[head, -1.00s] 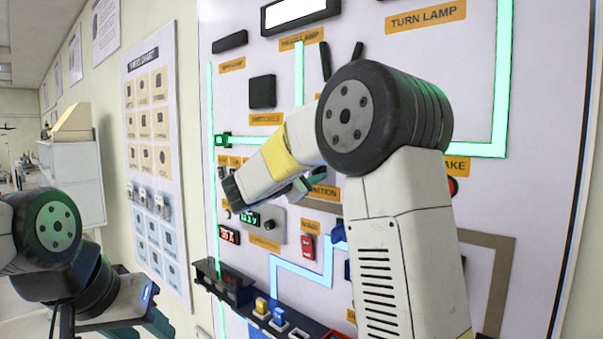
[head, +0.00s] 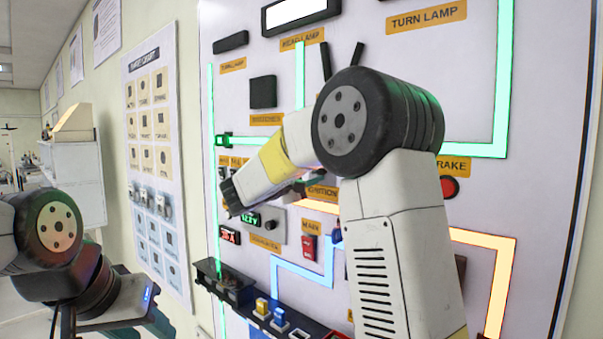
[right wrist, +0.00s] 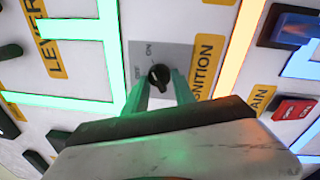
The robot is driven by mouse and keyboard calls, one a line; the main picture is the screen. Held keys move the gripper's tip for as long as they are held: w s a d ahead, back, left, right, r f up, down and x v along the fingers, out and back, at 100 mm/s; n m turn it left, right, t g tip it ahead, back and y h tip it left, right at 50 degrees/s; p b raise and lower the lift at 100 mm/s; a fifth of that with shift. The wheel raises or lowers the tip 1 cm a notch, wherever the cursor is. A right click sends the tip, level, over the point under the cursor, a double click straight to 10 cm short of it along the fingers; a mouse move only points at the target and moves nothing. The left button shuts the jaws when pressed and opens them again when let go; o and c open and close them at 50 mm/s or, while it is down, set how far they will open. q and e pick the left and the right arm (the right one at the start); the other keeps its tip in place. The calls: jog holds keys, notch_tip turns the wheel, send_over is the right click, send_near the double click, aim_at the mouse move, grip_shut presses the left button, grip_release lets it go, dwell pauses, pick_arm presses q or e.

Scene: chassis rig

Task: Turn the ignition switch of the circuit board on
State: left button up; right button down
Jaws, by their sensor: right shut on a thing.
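The circuit board (head: 430,60) is a white upright panel with orange labels and glowing traces. The ignition switch (right wrist: 159,76) is a black round knob on a grey plate marked OFF and ON, beside the IGNITION label (right wrist: 206,66). My right gripper (right wrist: 160,88) is shut on the knob, with a finger on each side of it. In the head view my right arm hides the knob, and only the IGNITION label (head: 322,192) shows beside it. My left arm is at the lower left, away from the board; its fingers are not clearly visible.
A red MAIN switch (head: 309,246) and a small meter reading in green digits (head: 250,220) are below the ignition area. A red brake button (head: 449,187) is right of my arm. A dark ledge (head: 255,306) with small coloured parts runs along the board's bottom.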

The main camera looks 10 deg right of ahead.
jog(key=c, duration=1)
grip_release()
jog(key=shift+c, duration=0.2)
jog(key=v, duration=0.8)
